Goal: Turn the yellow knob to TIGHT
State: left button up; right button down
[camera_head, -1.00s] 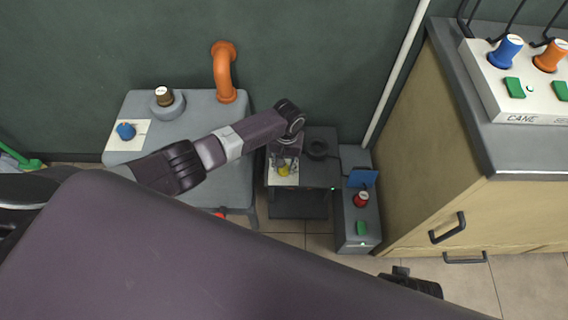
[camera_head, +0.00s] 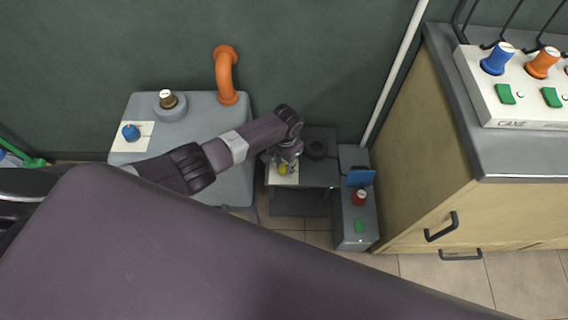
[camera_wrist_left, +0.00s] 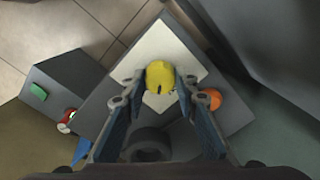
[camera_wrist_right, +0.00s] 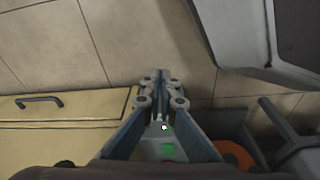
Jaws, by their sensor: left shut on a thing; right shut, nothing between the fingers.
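The yellow knob (camera_head: 282,170) sits on a pale plate (camera_head: 272,178) on the low grey machine between the larger grey unit and the wooden cabinet. In the left wrist view the yellow knob (camera_wrist_left: 160,75) stands between my left fingertips, with a dark mark on its front side. My left gripper (camera_wrist_left: 161,84) is shut on it; in the head view the left gripper (camera_head: 284,162) reaches down over the knob and partly hides it. Lettering on the plate cannot be read. My right gripper (camera_wrist_right: 161,84) is shut and empty, seen only in its own wrist view.
A grey box with a red knob (camera_head: 360,197) and green button (camera_head: 359,226) stands right of the low machine. The wooden cabinet (camera_head: 420,190) stands further right. The grey unit (camera_head: 225,110) at left carries an orange pipe (camera_head: 226,75) and a blue knob (camera_head: 130,132).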

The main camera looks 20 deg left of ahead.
pick_arm(q)
jog(key=m, duration=0.5)
jog(key=shift+m+p, duration=0.4)
jog(key=shift+m, duration=0.7)
pick_arm(e)
jog(key=shift+s+d+f, duration=0.2)
jog(key=shift+s+f, duration=1.3)
jog(key=shift+s, duration=0.1)
pick_arm(q)
jog(key=o, duration=1.2)
jog(key=shift+c, duration=0.2)
pick_arm(e)
jog(key=shift+w, duration=0.15)
jog(key=shift+w, duration=0.1)
